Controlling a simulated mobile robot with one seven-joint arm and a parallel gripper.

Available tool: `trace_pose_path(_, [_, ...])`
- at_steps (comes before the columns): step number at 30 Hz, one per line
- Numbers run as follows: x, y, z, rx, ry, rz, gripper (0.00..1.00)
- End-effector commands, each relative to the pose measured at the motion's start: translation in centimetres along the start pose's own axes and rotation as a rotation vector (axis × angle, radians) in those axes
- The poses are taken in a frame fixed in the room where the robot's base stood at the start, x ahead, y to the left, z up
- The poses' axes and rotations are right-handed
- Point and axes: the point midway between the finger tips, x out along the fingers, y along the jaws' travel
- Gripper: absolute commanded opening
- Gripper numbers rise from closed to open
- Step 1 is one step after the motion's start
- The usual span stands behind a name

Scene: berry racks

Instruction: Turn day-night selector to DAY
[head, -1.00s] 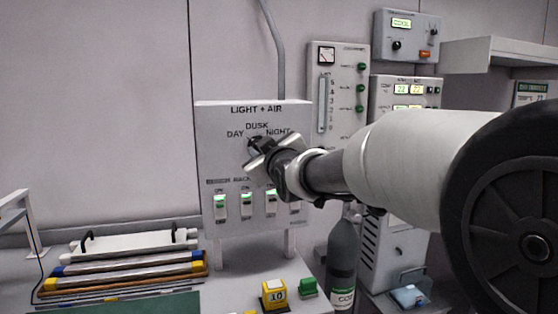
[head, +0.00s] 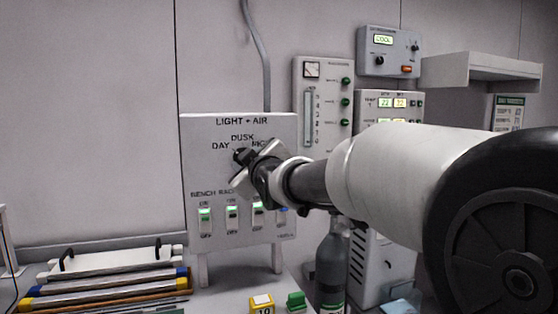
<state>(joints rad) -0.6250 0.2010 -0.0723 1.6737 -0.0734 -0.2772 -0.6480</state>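The day-night selector is a dark knob (head: 240,155) on the white LIGHT + AIR panel (head: 190,150), below the labels DAY, DUSK and NIGHT. My gripper (head: 255,166) is in front of the knob, with its pale fingers spread apart, one at lower left and one at upper right. The fingers and wrist hide part of the knob and of the NIGHT label. I cannot tell whether the fingers touch the knob or which label it points at.
Bench rack switches (head: 232,214) with green lights sit low on the panel, close under my gripper. A gauge panel (head: 340,75), a COOL controller (head: 390,50) and a dark gas bottle (head: 331,265) stand to the right. A yellow block (head: 261,303) lies on the bench.

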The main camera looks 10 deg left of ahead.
Motion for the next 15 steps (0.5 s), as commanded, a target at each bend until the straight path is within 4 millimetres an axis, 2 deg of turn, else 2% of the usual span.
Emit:
trace_pose_path(11, [-0.2,0.1,0.1,0.001,-0.001,0.001,0.43])
trace_pose_path(15, [-1.6,0.1,0.0,0.002,0.000,0.002,0.43])
